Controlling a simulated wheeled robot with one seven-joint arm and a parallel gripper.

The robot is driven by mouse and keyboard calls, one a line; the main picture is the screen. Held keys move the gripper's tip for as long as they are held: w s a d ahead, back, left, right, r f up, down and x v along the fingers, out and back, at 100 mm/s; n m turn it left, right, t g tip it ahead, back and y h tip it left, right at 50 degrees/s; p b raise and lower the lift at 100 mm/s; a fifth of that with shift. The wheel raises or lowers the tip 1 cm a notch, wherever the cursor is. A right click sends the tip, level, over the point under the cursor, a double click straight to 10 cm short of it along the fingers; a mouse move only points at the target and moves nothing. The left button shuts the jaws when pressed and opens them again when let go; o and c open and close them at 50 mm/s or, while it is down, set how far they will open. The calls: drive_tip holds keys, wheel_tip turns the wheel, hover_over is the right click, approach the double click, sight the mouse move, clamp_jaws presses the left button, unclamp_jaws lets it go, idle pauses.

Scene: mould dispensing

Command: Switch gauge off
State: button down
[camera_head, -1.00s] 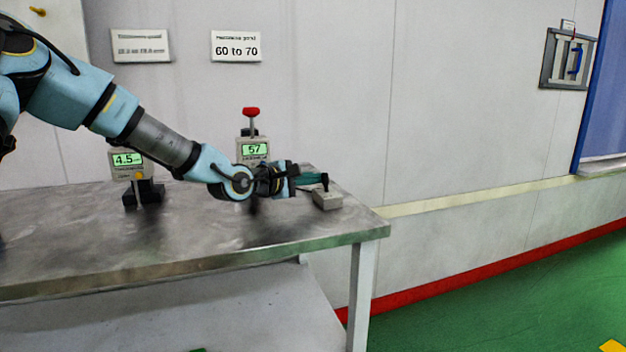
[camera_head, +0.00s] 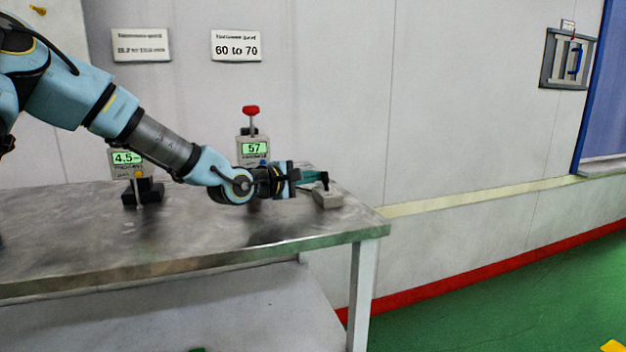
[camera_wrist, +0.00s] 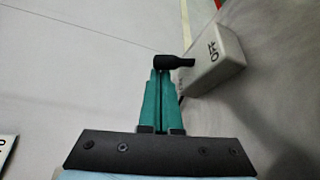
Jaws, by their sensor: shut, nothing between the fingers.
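A small grey switch box (camera_head: 327,201) sits near the right end of the metal table. It also shows in the wrist view (camera_wrist: 218,58), with dark lettering on its face and a black lever (camera_wrist: 178,62) sticking out to the left. My gripper (camera_head: 326,178) is at the box, its green fingers shut with nothing between them. In the wrist view the fingertips (camera_wrist: 160,72) are right at the lever's knob; whether they touch I cannot tell. A gauge with a red-topped handle (camera_head: 253,148) has a lit green display reading 57. Its lower part is hidden behind my arm.
A second gauge (camera_head: 127,160) with a lit display reading 4.5 stands at the left on the metal table (camera_head: 100,245). Two signs hang on the wall, one reading "60 to 70" (camera_head: 237,46). The table's front is clear.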

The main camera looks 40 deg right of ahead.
drive_tip(key=shift+s+a+m+b, duration=0.1)
drive_tip(key=shift+s+m+b, duration=0.15)
drive_tip(key=shift+m, duration=0.25)
drive_tip(key=m+h+b, duration=0.1)
drive_tip(key=s+m+b, duration=0.1)
drive_tip(key=shift+a+m+h, duration=0.2)
drive_tip(key=shift+m+h, duration=0.1)
drive_tip(key=shift+h, duration=0.1)
drive_tip(key=shift+s+r+m+t+h+b, duration=0.2)
drive_tip(key=shift+m+t+h+b, duration=0.1)
drive_tip(key=shift+m+b, duration=0.35)
drive_tip(key=shift+s+a+r+m, duration=0.15)
drive_tip(key=shift+s+m, duration=0.05)
drive_tip(key=shift+m, duration=0.05)
drive_tip(key=shift+w+r, duration=0.1)
